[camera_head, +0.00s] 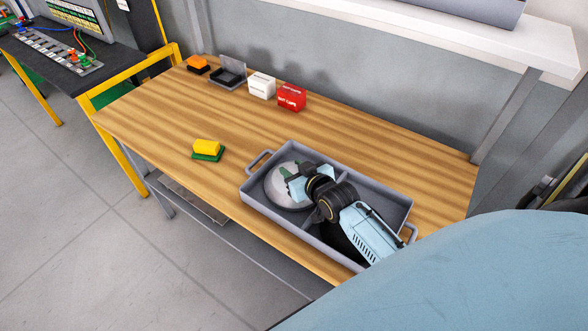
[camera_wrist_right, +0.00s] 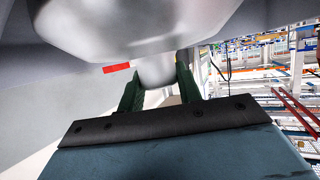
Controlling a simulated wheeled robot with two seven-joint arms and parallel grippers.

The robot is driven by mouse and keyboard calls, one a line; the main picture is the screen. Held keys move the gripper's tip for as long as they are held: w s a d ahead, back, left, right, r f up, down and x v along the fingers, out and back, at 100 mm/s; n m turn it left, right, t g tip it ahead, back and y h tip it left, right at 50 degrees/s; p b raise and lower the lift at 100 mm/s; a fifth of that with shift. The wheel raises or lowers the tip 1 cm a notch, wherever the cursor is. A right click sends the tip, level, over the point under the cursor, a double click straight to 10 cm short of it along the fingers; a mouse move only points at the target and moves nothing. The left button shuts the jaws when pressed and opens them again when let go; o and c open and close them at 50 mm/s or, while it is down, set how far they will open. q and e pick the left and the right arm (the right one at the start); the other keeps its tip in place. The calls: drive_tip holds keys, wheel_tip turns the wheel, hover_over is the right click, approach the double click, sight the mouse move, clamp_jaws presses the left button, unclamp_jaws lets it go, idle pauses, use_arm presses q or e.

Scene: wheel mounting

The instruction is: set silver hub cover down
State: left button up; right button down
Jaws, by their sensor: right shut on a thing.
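The silver hub cover (camera_head: 281,187) is a round disc at the left end of the grey tray (camera_head: 278,211), inside its walls. My right gripper (camera_head: 291,180) is over it, and its green fingertips reach its middle. In the right wrist view, the hub cover (camera_wrist_right: 135,22) fills the top, and my right gripper (camera_wrist_right: 160,83) has its two green fingers shut on either side of the cover's stub. I cannot tell whether the cover rests on the tray floor. My left gripper is not in view.
The grey tray stands on a wooden table (camera_head: 160,115). A yellow and green block (camera_head: 207,149) lies to its left. A red box (camera_head: 292,97), a white box (camera_head: 261,85), a dark open case (camera_head: 229,75) and an orange and black block (camera_head: 198,64) line the back. The table's left part is mostly clear.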

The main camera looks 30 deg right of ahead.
drive_tip(key=shift+f, duration=0.1)
drive_tip(key=c, duration=0.9)
unclamp_jaws()
drive_tip(key=shift+c, duration=0.2)
drive_tip(key=p+v, duration=0.1)
drive_tip(key=v, duration=1.1)
drive_tip(key=shift+p, duration=0.4)
